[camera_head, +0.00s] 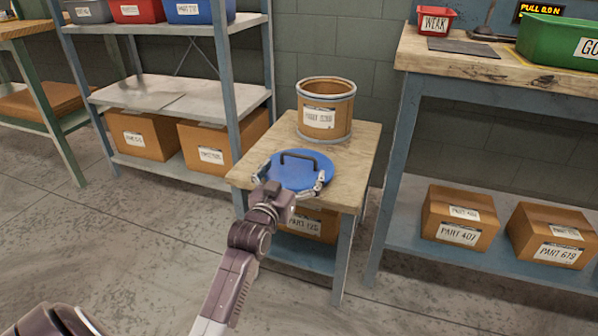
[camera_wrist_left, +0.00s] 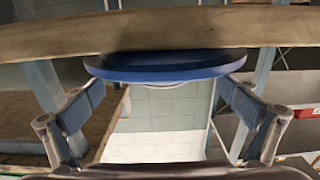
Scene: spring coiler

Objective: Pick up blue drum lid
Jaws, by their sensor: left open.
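The blue drum lid (camera_head: 311,174) lies flat on the small wooden table (camera_head: 352,160), near its front edge, with a black arched handle (camera_head: 299,157) on top. In the left wrist view the lid (camera_wrist_left: 165,67) shows edge-on as a blue disc against the tabletop (camera_wrist_left: 60,38). My left gripper (camera_head: 294,188) is at the lid's near side, its fingers spread wide, one toward each side of the rim. It is open; whether the fingers touch the rim is unclear. My right gripper is not in view.
An open drum (camera_head: 345,106) with a label stands behind the lid on the same table. A box (camera_head: 311,224) sits on the shelf below. A blue-framed shelf (camera_head: 230,85) stands at left, a workbench (camera_head: 455,66) at right. Open floor lies in front.

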